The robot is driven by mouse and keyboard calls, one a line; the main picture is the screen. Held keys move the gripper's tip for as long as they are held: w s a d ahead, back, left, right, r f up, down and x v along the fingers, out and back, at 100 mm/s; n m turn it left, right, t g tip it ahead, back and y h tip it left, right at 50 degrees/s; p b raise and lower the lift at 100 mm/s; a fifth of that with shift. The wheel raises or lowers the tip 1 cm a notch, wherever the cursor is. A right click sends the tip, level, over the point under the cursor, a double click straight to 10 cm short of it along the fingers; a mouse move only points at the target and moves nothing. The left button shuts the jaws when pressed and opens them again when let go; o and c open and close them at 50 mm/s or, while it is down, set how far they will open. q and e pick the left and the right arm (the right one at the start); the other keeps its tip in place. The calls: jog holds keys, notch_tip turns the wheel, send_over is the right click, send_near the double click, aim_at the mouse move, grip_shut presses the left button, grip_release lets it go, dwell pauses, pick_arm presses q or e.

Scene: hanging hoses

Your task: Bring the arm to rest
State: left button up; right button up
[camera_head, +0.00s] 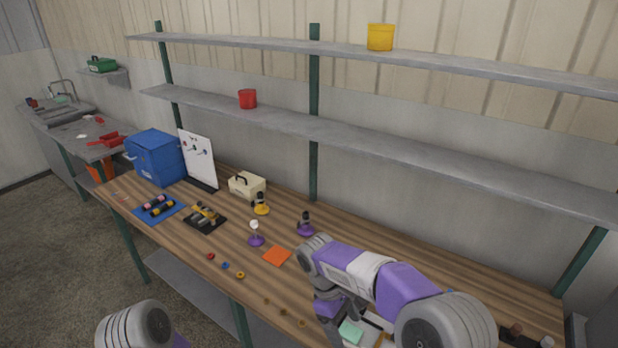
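My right arm, white, grey and purple, comes in from the lower right and reaches over the front of the wooden workbench (365,240). Its elbow is bent and its forearm hangs down near the bench's front edge. My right gripper is hidden or too unclear to make out there, so its state cannot be told. My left gripper is out of view.

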jog(key=s+a+f+m+y+b, duration=0.1)
jog(key=s+f+m+y+b, duration=0.3)
jog(key=f, duration=1)
jog(key=s+f+m+y+b, duration=0.25)
jog(key=s+f, duration=0.25)
jog(key=f, duration=1)
pick_arm(q)
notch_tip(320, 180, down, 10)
jog(key=b, duration=0.3)
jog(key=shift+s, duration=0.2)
pick_arm(e)
jog(key=s+d+f+m+t+y, duration=0.1)
jog(key=s+d+f+m+t, duration=0.1)
jog(key=s+f+m, duration=0.5)
notch_tip(320, 180, down, 2)
jog(key=s+t, duration=0.1)
jog(key=s, duration=0.1)
jog(key=shift+s+d+f, duration=0.25)
jog(key=shift+s, duration=0.1)
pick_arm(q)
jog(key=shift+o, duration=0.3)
pick_arm(e)
jog(key=shift+m+y, duration=0.25)
